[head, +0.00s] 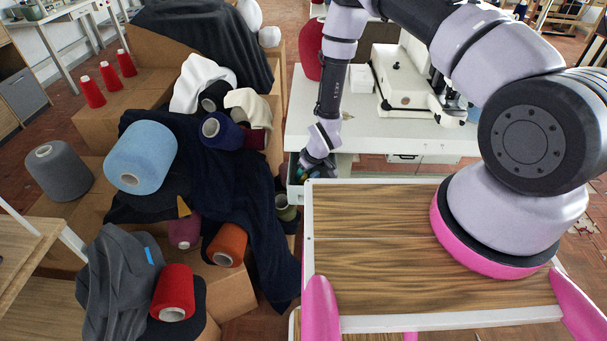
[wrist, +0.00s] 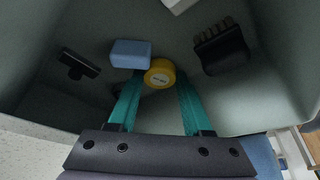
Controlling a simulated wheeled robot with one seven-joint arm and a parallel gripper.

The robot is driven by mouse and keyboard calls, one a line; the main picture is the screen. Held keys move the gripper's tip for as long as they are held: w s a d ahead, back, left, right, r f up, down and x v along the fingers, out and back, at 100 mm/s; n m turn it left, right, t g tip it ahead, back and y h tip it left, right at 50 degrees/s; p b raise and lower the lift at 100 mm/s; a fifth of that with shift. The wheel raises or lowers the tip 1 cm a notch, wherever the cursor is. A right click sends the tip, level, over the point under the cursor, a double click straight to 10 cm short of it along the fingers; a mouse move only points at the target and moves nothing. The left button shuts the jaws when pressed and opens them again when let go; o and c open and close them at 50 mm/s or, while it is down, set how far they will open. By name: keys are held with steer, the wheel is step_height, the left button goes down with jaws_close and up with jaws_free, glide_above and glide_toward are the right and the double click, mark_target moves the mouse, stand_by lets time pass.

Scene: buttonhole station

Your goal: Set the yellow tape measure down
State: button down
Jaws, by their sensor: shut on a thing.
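The yellow tape measure (wrist: 160,73) is a small round disc with a pale label. In the wrist view it sits between the tips of my gripper's teal fingers, which are shut on it. My gripper (wrist: 159,82) reaches down into a grey-walled open drawer (wrist: 215,110). I cannot tell whether the tape measure touches the drawer's floor. In the head view my gripper (head: 312,170) is at the open drawer (head: 294,195) under the white table, and the tape measure cannot be made out there.
In the drawer, a light blue block (wrist: 130,54) lies close to the tape measure's left. A black brush (wrist: 221,46) lies to its right, and a black object (wrist: 79,65) far left. The white table (head: 400,135) stands over the drawer; cartons with yarn cones stand left.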

steer(key=shift+f, duration=0.1)
steer(key=shift+c, duration=1.6)
jaws_free()
steer(key=v, duration=1.2)
steer(key=shift+w+a+r, duration=0.1)
steer(key=shift+r, duration=0.15)
